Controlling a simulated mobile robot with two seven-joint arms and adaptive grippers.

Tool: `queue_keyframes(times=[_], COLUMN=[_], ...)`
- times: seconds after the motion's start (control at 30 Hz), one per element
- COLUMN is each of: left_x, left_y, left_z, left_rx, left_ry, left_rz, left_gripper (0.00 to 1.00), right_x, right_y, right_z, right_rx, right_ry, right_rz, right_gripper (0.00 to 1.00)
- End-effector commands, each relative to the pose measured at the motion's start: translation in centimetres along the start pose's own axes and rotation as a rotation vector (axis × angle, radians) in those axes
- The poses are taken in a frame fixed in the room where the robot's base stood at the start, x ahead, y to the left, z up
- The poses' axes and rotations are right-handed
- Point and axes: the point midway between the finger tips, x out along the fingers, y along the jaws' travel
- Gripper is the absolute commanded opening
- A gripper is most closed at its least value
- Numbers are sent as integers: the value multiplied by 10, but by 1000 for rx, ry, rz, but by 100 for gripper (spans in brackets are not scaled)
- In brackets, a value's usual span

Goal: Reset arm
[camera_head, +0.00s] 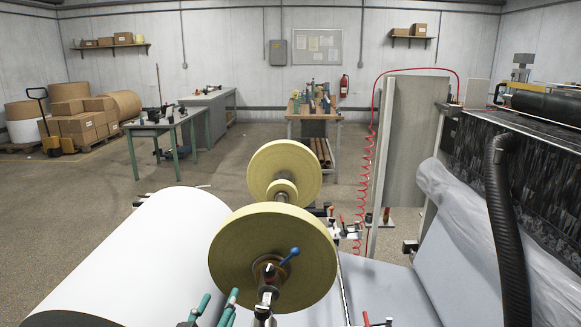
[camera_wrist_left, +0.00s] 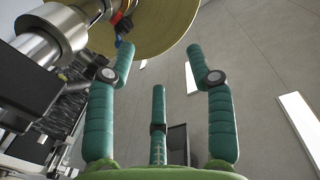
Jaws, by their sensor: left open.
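My left gripper (camera_head: 217,300) shows at the bottom middle of the head view as green fingers, in front of the near yellow disc-shaped roll (camera_head: 225,250). In the left wrist view my left gripper (camera_wrist_left: 160,55) is open, its green fingers spread with nothing between them. Part of a yellow roll (camera_wrist_left: 155,22) shows beyond the fingers at the top, beside a metal shaft (camera_wrist_left: 52,30). I see no contact between the fingers and the roll. My right gripper is not in view.
A large white paper roll (camera_head: 140,260) lies at left. A second yellow roll (camera_head: 284,165) stands behind the near one. A blue-handled lever (camera_head: 289,256) sits at the near roll's hub. A black hose (camera_head: 505,230) hangs at right. Open floor (camera_head: 60,210) lies at left.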

Motion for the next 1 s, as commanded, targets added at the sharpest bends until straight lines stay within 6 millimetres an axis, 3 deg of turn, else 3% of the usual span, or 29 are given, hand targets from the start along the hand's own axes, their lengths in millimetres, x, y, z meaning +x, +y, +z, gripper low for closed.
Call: queue_keyframes(times=[0.03, 0.1, 0.2, 0.3, 0.5, 0.7, 1.0], left_x=[-15, -39, -80, -121, -192, -259, -243], left_y=[-5, -10, -11, -10, -4, 3, 20], left_z=[38, 86, 142, 182, 228, 253, 340], left_rx=[-20, -38, -56, -65, -78, -88, -84], left_ry=[-132, -313, -547, -732, -1005, -1228, -1264], left_rz=[-13, -23, -15, 6, 62, 130, 140], left_gripper=[54, 54, 54, 54, 54, 54, 54], right_x=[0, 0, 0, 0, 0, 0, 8], right_y=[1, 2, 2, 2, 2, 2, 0], right_z=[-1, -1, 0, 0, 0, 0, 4], right_rx=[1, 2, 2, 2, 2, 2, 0], right_ry=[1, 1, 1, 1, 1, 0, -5], right_rz=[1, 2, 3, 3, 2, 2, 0], right_gripper=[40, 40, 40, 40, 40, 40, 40])
